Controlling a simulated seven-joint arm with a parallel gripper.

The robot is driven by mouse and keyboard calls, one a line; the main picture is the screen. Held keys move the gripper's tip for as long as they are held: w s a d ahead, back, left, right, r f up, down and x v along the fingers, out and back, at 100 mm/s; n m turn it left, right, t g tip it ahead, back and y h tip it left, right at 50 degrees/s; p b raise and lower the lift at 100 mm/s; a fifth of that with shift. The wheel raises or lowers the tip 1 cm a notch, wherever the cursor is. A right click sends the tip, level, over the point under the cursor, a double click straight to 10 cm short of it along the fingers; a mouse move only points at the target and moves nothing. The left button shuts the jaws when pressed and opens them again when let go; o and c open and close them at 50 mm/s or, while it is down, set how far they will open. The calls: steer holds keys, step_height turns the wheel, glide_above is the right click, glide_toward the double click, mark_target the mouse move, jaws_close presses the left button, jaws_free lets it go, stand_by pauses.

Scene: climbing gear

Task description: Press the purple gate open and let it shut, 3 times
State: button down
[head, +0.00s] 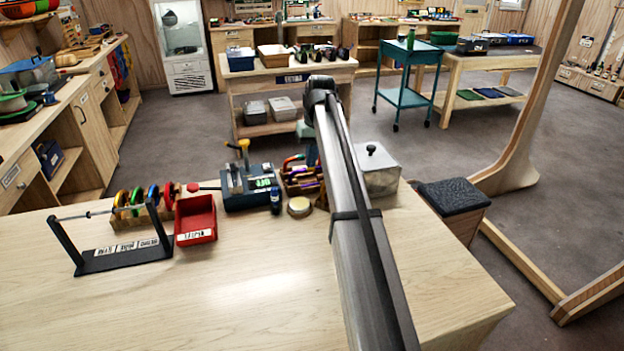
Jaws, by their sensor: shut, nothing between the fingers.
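A small wooden rack (292,183) stands at the back of the workbench, with several coloured carabiner-like pieces in it. A purple piece (307,187) shows low on the rack, partly covered by my arm. It is too small to tell whether its gate is open or shut. My arm runs up the middle of the head view and bends at the top. My gripper is hidden behind the arm, so its place relative to the purple piece cannot be seen.
Left of the rack are a dark blue device (250,188), a red bin (195,219) and a black stand with a rod (120,256). A round tin (299,206) and small blue bottle (275,201) sit in front. A grey lidded box (378,172) is right. The front left bench is clear.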

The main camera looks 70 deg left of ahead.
steer(key=shift+f, duration=0.65)
steer(key=shift+r, duration=3.55)
steer(key=shift+r, duration=0.1)
steer(key=shift+f, duration=2.3)
steer(key=shift+f, duration=1.35)
steer(key=shift+r, duration=3.55)
